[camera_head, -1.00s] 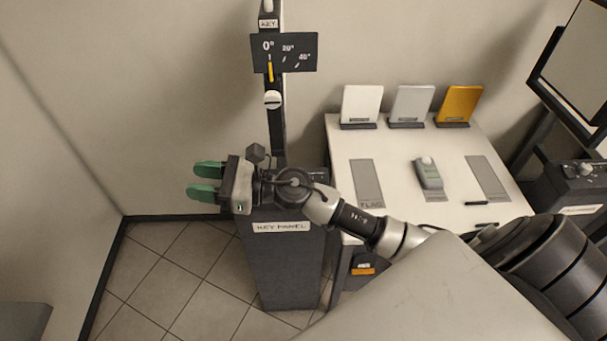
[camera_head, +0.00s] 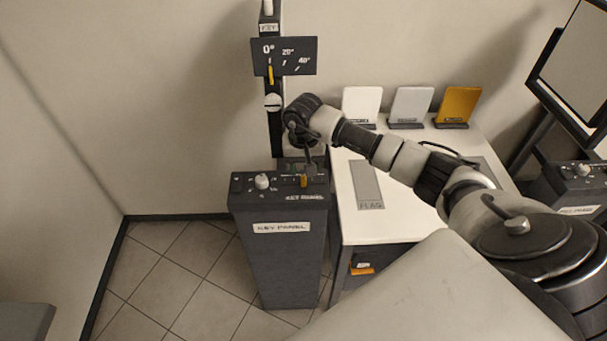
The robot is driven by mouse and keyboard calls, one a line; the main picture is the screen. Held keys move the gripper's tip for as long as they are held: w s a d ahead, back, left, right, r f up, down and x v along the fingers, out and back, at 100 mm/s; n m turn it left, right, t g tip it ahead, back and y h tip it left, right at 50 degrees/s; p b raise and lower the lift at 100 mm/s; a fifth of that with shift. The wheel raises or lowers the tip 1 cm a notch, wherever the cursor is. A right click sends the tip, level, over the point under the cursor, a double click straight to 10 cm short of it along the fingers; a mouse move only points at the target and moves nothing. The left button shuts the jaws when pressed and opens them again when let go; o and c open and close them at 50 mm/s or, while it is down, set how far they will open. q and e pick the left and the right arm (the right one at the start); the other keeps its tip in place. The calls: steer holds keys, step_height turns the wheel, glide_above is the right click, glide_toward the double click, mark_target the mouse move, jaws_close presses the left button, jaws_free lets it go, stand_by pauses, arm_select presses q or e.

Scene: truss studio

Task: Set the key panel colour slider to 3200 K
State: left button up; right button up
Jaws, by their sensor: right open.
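The key panel (camera_head: 279,262) is a dark grey pedestal with a labelled front, left of the white table. Its top carries a pale round knob (camera_head: 262,181) and, to the right, an orange slider handle (camera_head: 304,181). The scale marks by the slider are too small to read. My right gripper (camera_head: 302,169) points down at the back of the panel top, close to the slider. My left gripper is out of view.
A dark post with an angle plate (camera_head: 284,56) stands behind the panel. The white table (camera_head: 352,226) on the right bears white, grey and orange cards (camera_head: 457,104) and a flag mat (camera_head: 366,184). Another dark panel (camera_head: 583,187) stands at far right. The floor left of the pedestal is clear.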

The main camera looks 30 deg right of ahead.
mark_target(304, 178)
steer(key=shift+f+p, duration=0.5)
steer(key=shift+f, duration=1.6)
jaws_close()
